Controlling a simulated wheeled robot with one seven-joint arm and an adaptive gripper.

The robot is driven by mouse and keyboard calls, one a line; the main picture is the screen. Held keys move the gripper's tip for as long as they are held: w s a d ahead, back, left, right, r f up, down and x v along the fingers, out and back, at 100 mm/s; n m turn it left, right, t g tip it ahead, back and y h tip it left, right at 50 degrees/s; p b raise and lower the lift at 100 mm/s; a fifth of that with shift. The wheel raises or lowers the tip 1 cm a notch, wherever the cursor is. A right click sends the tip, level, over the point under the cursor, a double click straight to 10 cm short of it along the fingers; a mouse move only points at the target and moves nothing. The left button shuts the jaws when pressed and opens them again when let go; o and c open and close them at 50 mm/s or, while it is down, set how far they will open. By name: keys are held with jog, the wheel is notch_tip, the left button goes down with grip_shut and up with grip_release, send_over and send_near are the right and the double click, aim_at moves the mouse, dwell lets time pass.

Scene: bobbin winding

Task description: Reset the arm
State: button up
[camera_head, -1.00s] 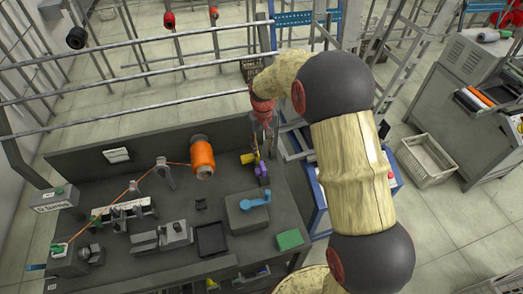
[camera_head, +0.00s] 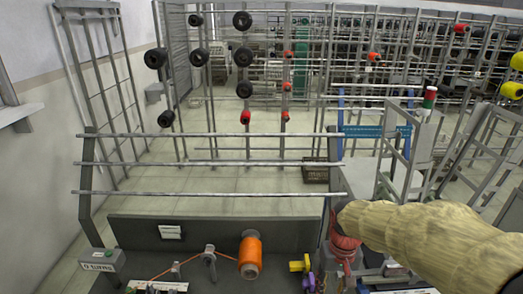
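My arm (camera_head: 430,240), covered in a cream sleeve, reaches in from the right edge. Its red wrist part is at the right end of the workbench's back panel (camera_head: 200,232). My gripper (camera_head: 342,280) hangs below the wrist, low in the picture. Its fingers are small and mixed with dark parts behind, so I cannot tell whether they are open or shut. An orange thread bobbin (camera_head: 250,256) stands on the bench to the left of the gripper. Yellow (camera_head: 299,265) and purple (camera_head: 308,281) pieces are just left of it.
Metal rails (camera_head: 210,163) span above the bench's back. A brown crate (camera_head: 316,174) lies on the floor behind. Racks with black (camera_head: 242,21) and red spools fill the background. A grey frame (camera_head: 395,150) stands at the right.

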jog(key=s+r+t+b, duration=0.2)
jog(key=s+r+t, duration=0.3)
jog(key=s+r, duration=0.6)
jog(key=shift+s+r, duration=0.3)
jog(key=shift+s, duration=1.8)
